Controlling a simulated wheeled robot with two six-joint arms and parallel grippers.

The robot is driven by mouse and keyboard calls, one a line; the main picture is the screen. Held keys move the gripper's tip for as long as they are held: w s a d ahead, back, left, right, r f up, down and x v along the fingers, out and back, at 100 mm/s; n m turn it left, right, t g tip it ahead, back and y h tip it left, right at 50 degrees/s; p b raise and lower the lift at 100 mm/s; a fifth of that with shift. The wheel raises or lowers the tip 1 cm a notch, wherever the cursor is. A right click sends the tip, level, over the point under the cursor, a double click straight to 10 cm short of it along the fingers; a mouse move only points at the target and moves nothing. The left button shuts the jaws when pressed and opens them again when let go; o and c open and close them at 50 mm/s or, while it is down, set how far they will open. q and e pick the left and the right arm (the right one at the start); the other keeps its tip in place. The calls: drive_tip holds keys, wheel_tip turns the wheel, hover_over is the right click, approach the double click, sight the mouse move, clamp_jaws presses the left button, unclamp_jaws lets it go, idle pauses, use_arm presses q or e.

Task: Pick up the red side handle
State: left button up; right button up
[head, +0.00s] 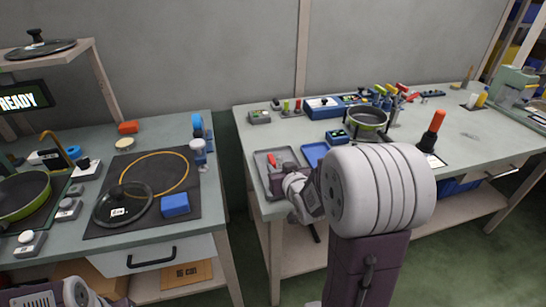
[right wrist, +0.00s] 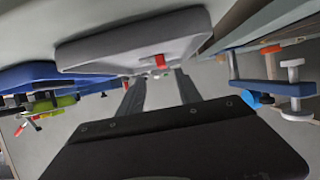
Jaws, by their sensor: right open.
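The red side handle (head: 272,159) lies in the grey tray (head: 259,157) at the near left corner of the right-hand table. In the right wrist view the handle (right wrist: 160,62) shows small and partly hidden, at the edge of the tray (right wrist: 100,52). My right gripper (head: 278,180) is over the near part of the tray, close to the handle. In the right wrist view its two fingers (right wrist: 156,78) are apart, with the handle beyond and between their tips. I see no contact. Of my left arm only a part shows at the bottom left; its gripper is out of view.
A blue tray (head: 315,152) lies right of the grey one. A gap separates this table from the left table, which holds a glass lid (head: 122,206).

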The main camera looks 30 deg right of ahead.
sight(273, 160)
drive_tip(key=shift+w+d+f, duration=0.15)
drive_tip(key=shift+w+f, duration=0.1)
drive_tip(key=shift+w, duration=0.3)
drive_tip(key=shift+w+f, duration=0.2)
drive_tip(key=shift+w, duration=0.3)
drive_tip(key=b+x, duration=0.1)
drive_tip(key=x, duration=0.4)
drive_tip(key=shift+w+r, duration=0.1)
drive_tip(key=shift+r, duration=0.1)
clamp_jaws()
